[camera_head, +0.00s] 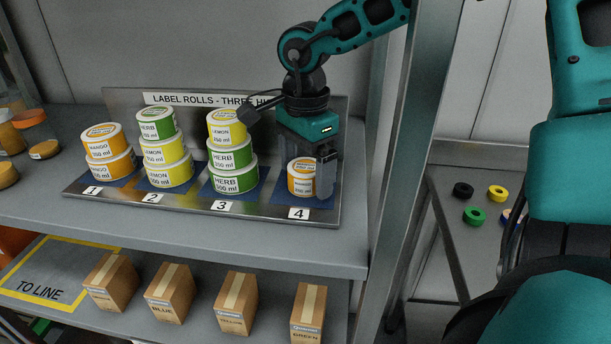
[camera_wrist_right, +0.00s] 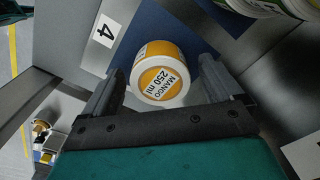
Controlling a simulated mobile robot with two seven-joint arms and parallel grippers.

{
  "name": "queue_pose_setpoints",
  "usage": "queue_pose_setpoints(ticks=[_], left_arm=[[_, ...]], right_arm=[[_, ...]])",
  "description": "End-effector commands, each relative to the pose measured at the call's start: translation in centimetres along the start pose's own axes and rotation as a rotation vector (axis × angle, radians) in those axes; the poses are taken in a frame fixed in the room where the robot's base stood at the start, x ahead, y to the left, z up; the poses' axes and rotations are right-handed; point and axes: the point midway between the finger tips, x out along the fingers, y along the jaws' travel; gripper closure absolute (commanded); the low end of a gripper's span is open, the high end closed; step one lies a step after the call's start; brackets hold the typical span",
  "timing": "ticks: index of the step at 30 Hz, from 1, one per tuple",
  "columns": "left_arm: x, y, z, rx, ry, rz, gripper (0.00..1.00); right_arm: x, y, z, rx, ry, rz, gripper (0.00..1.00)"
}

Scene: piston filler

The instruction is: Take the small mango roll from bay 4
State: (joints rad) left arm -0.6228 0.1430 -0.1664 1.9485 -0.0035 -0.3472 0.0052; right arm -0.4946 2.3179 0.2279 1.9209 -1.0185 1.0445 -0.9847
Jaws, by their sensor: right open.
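The small mango roll (camera_head: 301,178) is an orange and white roll standing alone in bay 4, on a blue pad behind the label 4 (camera_head: 299,213). In the right wrist view the mango roll (camera_wrist_right: 160,76) shows a label reading MANGO 250 ml. My right gripper (camera_head: 325,172) points down over bay 4 and is open. In the right wrist view the roll sits between the fingertips of my right gripper (camera_wrist_right: 160,82), with a gap visible on each side. In the head view a finger hides the roll's right edge. My left gripper is out of view.
Bays 1 (camera_head: 92,190), 2 and 3 hold stacked rolls; the herb stack (camera_head: 233,178) topped by lemon in bay 3 is nearest. A shelf upright (camera_head: 412,150) stands to the right. Boxes (camera_head: 235,302) stand on the lower shelf.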

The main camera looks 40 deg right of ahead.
Motion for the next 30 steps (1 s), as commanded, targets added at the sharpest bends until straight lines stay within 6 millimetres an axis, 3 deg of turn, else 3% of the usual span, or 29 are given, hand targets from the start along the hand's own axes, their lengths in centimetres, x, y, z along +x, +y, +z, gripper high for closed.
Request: queue_pose_setpoints(ticks=[4, 24, 30], left_arm=[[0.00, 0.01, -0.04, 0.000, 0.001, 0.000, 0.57], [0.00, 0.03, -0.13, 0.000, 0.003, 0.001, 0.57], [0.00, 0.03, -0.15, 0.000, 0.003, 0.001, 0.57]], right_arm=[[-0.02, 0.00, 0.00, 0.000, 0.000, 0.000, 0.07], [-0.06, -0.01, 0.01, 0.000, 0.000, 0.000, 0.71], [-0.11, -0.03, 0.01, 0.000, 0.000, -0.001, 0.71]])
